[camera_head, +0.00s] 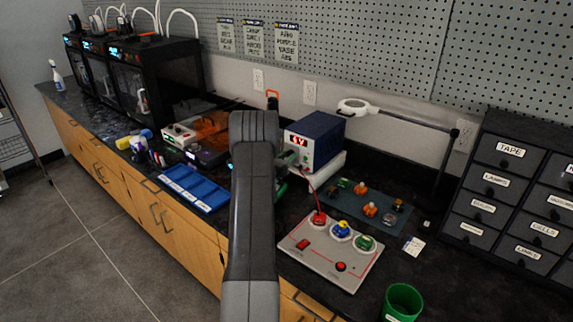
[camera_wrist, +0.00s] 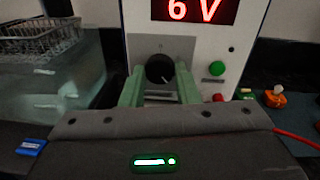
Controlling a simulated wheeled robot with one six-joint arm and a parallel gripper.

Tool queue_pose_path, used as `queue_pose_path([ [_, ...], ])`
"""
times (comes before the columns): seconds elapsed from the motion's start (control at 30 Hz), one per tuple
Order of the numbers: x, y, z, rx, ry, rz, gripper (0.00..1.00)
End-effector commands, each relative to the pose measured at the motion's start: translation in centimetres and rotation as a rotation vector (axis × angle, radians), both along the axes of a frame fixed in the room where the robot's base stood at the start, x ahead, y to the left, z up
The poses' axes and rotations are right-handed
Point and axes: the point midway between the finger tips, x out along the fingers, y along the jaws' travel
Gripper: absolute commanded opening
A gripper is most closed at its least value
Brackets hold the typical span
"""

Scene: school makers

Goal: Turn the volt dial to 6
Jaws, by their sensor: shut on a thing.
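The power supply (camera_head: 318,138) is a blue box with a white front on the bench, and its red display (camera_head: 298,140) reads 6 V. The display also shows at the top of the wrist view (camera_wrist: 194,10). The black volt dial (camera_wrist: 160,68) is on the white front below the display, with a pale pointer mark on it. My gripper (camera_wrist: 159,80) has its two green fingers around the dial, one on each side, and is shut on it. In the head view my arm hides the dial and most of the gripper.
A green button (camera_wrist: 217,68) and a red terminal (camera_wrist: 218,98) sit right of the dial. A red lead runs to a grey board (camera_head: 330,250) with coloured knobs. A blue tray (camera_head: 193,187) lies left of my arm, and a green cup (camera_head: 402,302) stands front right.

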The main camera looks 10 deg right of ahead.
Motion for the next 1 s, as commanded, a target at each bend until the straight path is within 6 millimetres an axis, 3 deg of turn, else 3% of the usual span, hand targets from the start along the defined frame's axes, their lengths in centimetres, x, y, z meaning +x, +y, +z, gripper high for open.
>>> queue_pose_path([
  [0.5, 0.03, 0.03, 0.00, -0.184, 0.237, 0.000, 0.05],
  [1.0, 0.04, 0.05, 0.10, -0.211, 0.271, 0.001, 0.05],
])
